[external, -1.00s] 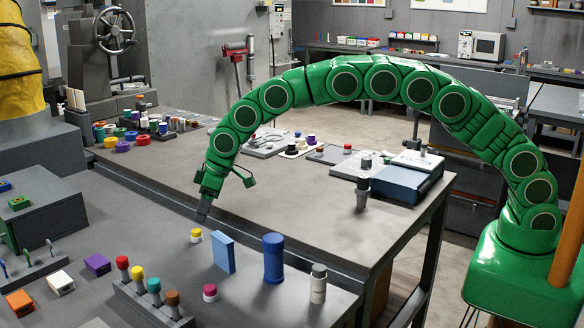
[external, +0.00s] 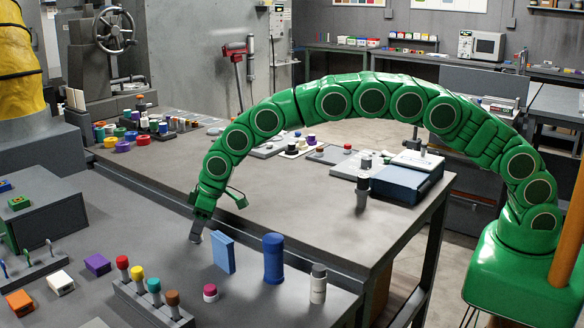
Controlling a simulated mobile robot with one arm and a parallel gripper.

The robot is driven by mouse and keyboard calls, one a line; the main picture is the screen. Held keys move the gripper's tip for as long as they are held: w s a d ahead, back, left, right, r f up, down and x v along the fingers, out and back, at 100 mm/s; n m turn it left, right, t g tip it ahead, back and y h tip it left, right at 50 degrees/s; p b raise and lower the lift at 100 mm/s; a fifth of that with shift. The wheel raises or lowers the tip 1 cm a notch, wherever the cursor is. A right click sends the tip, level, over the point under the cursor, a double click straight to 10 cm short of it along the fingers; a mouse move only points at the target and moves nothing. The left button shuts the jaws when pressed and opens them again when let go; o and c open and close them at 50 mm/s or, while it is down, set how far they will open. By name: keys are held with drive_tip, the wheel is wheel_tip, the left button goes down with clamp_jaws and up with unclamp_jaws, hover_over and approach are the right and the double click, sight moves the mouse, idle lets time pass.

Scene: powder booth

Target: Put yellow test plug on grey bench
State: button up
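My gripper (external: 196,236) points down at the near grey bench (external: 235,295), just left of the upright blue block. Its dark fingertips are where a small plug with a yellow top and pale base stood a second ago. That plug is now hidden behind or between the fingers, so I cannot tell whether they are closed on it. Another yellow-topped plug (external: 137,272) stands in the grey rack at the front. A second grey-topped bench (external: 290,210) lies beyond the near one, with a wide bare area.
A blue block (external: 223,253), a blue cylinder (external: 273,260) and a grey-and-white cylinder (external: 318,284) stand right of my gripper. A blue case (external: 402,183) sits on the far bench.

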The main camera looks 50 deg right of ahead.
clamp_jaws()
drive_tip(key=shift+r, duration=0.1)
drive_tip(key=shift+r, duration=1.55)
drive_tip(key=s+d+r, duration=0.7)
drive_tip(key=s+r, duration=0.3)
drive_tip(key=s, duration=0.2)
drive_tip(key=w+d+f+m+h, duration=0.1)
drive_tip(key=w+d+m, duration=0.1)
drive_tip(key=d, duration=1.2)
drive_tip(key=w+d+f+m+h, duration=0.1)
drive_tip(key=w+d+m, duration=0.1)
drive_tip(key=d, duration=1.2)
drive_tip(key=w+d+f+m+t+h, duration=0.1)
drive_tip(key=d+m, duration=0.3)
drive_tip(key=d, duration=0.9)
drive_tip(key=shift+w+d+f, duration=0.3)
drive_tip(key=shift+w+d, duration=0.1)
